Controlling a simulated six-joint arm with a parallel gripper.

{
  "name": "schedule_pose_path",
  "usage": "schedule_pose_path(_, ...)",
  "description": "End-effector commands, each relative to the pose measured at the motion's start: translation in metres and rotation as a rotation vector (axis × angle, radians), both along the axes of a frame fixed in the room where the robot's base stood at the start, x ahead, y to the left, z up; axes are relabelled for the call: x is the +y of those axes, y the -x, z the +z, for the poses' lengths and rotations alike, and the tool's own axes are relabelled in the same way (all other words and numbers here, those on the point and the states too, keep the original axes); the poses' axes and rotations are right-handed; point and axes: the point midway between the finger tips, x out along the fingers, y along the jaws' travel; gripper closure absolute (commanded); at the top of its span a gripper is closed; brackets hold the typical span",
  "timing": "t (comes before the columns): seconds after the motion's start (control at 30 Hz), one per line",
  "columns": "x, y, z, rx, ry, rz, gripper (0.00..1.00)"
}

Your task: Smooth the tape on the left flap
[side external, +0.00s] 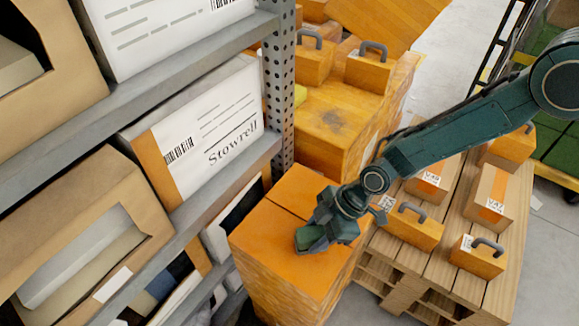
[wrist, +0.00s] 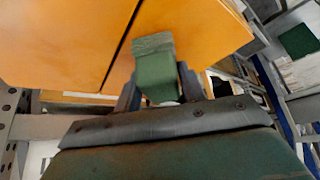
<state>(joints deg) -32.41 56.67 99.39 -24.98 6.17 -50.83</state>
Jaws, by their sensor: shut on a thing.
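An orange box (side external: 275,245) stands between the rack and the pallet, its top split by a dark seam. In the wrist view its top shows as a left flap (wrist: 60,40) and a right flap (wrist: 195,30). No separate strip of tape can be made out on either flap. My gripper (side external: 318,236) is over the box top, shut on a green block (wrist: 154,70). In the wrist view the block's tip overlaps the right flap, just right of the seam. I cannot tell whether it touches the surface.
A metal rack (side external: 190,70) with white and brown cartons stands close on the left, its perforated post (side external: 281,90) behind the box. A wooden pallet (side external: 440,265) with several small orange boxes stands at right. Larger orange boxes (side external: 335,120) stand behind.

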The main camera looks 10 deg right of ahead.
Motion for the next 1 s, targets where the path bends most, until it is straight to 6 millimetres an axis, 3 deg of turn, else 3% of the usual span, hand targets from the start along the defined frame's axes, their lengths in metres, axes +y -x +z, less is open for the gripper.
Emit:
schedule_pose_path(0.53, -0.036, 0.036, 0.000, 0.003, 0.002, -0.001, 0.85)
schedule_pose_path(0.6, -0.035, 0.035, 0.004, 0.000, 0.000, 0.000, 0.85)
schedule_pose_path(0.67, -0.034, 0.034, 0.022, -0.005, -0.003, 0.001, 0.85)
schedule_pose_path(1.0, -0.034, 0.034, 0.052, -0.001, -0.001, 0.000, 0.85)
